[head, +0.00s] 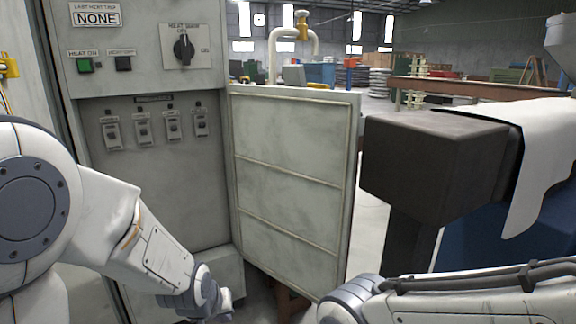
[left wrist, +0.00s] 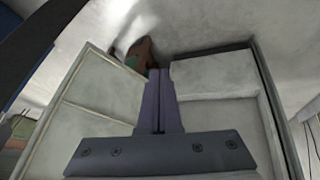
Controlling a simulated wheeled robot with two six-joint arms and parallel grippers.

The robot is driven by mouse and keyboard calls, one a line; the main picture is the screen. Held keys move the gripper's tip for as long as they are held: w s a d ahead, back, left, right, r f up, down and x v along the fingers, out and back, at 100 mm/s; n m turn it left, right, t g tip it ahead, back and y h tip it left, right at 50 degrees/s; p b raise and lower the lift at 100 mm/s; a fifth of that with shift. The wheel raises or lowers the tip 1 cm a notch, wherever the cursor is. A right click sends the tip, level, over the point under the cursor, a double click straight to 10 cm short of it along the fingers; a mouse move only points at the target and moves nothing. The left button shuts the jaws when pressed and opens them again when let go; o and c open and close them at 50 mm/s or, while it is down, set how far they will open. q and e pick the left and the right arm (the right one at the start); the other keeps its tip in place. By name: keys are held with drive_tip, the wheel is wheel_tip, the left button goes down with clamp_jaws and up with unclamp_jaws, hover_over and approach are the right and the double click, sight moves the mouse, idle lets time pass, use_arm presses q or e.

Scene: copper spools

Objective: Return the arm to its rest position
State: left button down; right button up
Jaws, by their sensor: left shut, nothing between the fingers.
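My left arm (head: 150,245) comes in from the left and hangs low in front of the grey control cabinet. Its gripper (head: 222,300) is at the bottom of the head view, close to the foot of the cabinet. In the left wrist view the two dark fingers (left wrist: 158,75) lie side by side, shut, with nothing between them. They point down past the cabinet's lower part toward the floor. My right arm (head: 450,296) crosses the lower right corner; its gripper is out of view.
The cabinet (head: 150,180) stands close ahead with switches on its face. Its door panel (head: 290,180) stands open on the right and also shows in the left wrist view (left wrist: 105,95). A dark block-ended beam (head: 430,165) with a white cloth (head: 550,150) is at right.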

use_arm(q)
drive_tip(key=s+a+m+g, duration=0.3)
drive_tip(key=s+a, duration=0.1)
drive_tip(key=s, duration=0.5)
drive_tip(key=s+d+r+m+g, duration=0.1)
drive_tip(key=s+d+r+m, duration=0.25)
drive_tip(key=s+d, duration=0.35)
drive_tip(key=s+d+r+m+g, duration=0.2)
drive_tip(key=s+d+m, duration=0.2)
drive_tip(key=s+d, duration=0.2)
wheel_tip(320, 180, up, 33)
drive_tip(key=p, duration=3.3)
drive_tip(key=shift+s+n, duration=0.15)
drive_tip(key=shift+n, duration=0.2)
drive_tip(key=shift+a, duration=0.1)
